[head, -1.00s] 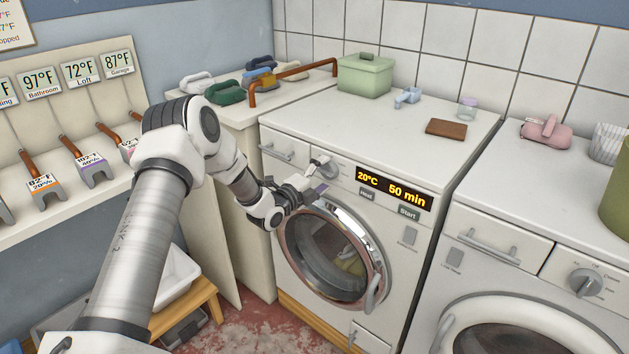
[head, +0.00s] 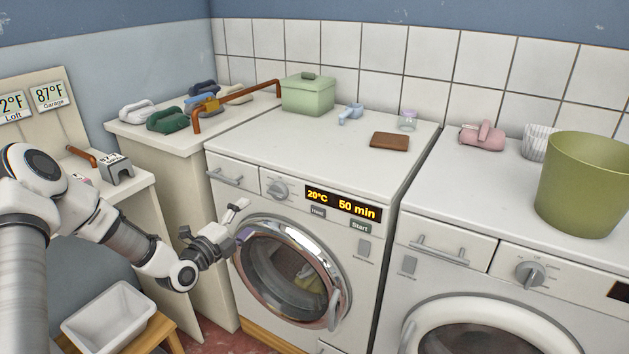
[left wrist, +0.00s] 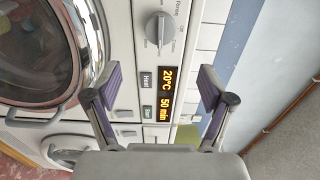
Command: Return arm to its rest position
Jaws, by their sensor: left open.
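My left arm comes in from the left in the head view. Its gripper (head: 228,226) is open and empty, in front of the left washing machine (head: 300,178), left of and above its round glass door (head: 292,272). In the left wrist view the two fingers (left wrist: 158,88) stand wide apart, with the display (left wrist: 166,92) and the dial (left wrist: 160,28) seen between and beyond them. The display (head: 342,203) reads 20°C and 50 min. Cloth shows dimly behind the shut door. My right gripper is not in view.
A second machine (head: 465,262) stands at the right, with an olive bin (head: 583,185) on top. A green box (head: 308,97), a brown block (head: 390,141) and a pink item (head: 481,136) lie on the tops. A white tub (head: 108,318) sits on a wooden stool at lower left.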

